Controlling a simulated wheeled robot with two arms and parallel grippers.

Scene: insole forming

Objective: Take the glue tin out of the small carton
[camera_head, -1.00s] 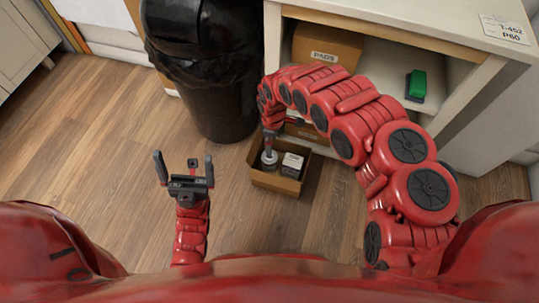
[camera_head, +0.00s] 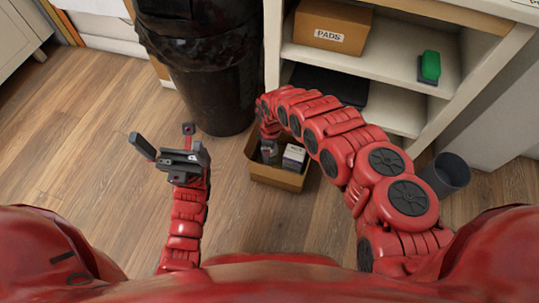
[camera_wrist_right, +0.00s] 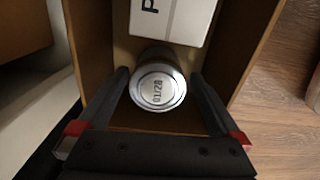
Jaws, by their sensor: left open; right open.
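The small carton (camera_head: 277,178) stands open on the floor in the head view. Inside it are the silver glue tin (camera_head: 268,153) and a white box (camera_head: 293,157). In the right wrist view the tin (camera_wrist_right: 158,86) shows from above, its lid marked 01/28, with the white box (camera_wrist_right: 171,18) just beyond it. My right gripper (camera_wrist_right: 160,82) is open and reaches down into the carton, one finger on each side of the tin. I cannot tell whether the fingers touch it. My left gripper (camera_head: 173,146) is open and empty above the floor, left of the carton.
A black bin (camera_head: 207,80) stands behind the carton. A shelf unit (camera_head: 385,66) at the right holds a brown PADS box (camera_head: 333,25) and a green-topped sponge (camera_head: 429,67). A dark bucket (camera_head: 448,174) is on the floor at right. The floor at left is clear.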

